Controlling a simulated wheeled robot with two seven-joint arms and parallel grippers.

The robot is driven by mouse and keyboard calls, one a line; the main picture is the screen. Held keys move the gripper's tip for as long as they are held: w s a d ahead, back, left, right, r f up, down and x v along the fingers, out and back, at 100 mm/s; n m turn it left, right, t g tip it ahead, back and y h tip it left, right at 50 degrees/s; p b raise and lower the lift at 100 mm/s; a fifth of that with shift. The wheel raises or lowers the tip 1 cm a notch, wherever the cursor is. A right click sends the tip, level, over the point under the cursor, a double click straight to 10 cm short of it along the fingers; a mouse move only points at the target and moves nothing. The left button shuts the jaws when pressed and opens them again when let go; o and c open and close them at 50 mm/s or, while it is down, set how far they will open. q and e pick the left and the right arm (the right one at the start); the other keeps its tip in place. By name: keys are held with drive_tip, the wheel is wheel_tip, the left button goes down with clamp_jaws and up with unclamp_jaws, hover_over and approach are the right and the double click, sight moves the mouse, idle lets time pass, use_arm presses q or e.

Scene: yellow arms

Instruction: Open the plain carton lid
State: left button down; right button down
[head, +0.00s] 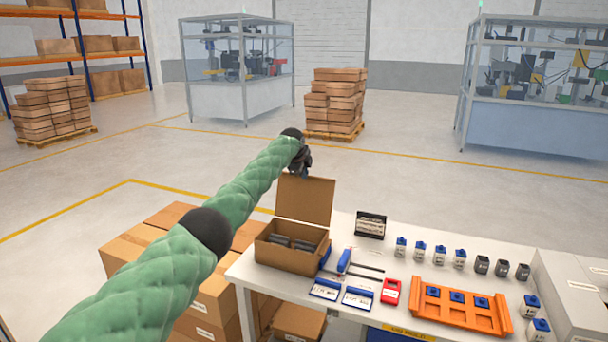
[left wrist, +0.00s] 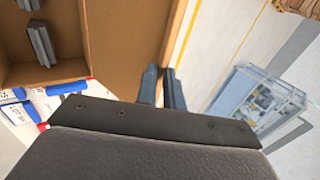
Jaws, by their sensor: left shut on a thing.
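The plain brown carton (head: 283,259) stands on the left end of the white table. Its lid (head: 305,200) is raised, standing up at the carton's back edge, and the inside is exposed with dark grey parts (head: 292,243) in it. My left gripper (head: 303,174) is at the top edge of the lid. In the left wrist view its fingers (left wrist: 163,78) lie on either side of the lid's edge, and the lid (left wrist: 123,40) runs away to the left towards the carton. My left gripper is shut on the lid. My right gripper is not in view.
Blue-handled tools (head: 344,261), a red device (head: 391,291), an orange rack (head: 460,308) and several small bottles lie right of the carton. A black-framed box (head: 371,225) stands behind. Stacked cartons (head: 140,246) are left of the table. The floor behind the lid is clear.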

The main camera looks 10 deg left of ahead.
use_arm(q)
drive_tip(key=shift+w+r, duration=0.1)
drive_tip(key=shift+r, duration=0.25)
drive_tip(key=c, duration=1.5)
unclamp_jaws()
drive_tip(key=shift+o, duration=0.3)
drive_tip(key=shift+s, duration=0.2)
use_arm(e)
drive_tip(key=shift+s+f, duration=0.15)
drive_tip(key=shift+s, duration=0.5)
use_arm(q)
drive_tip(key=shift+f, duration=0.15)
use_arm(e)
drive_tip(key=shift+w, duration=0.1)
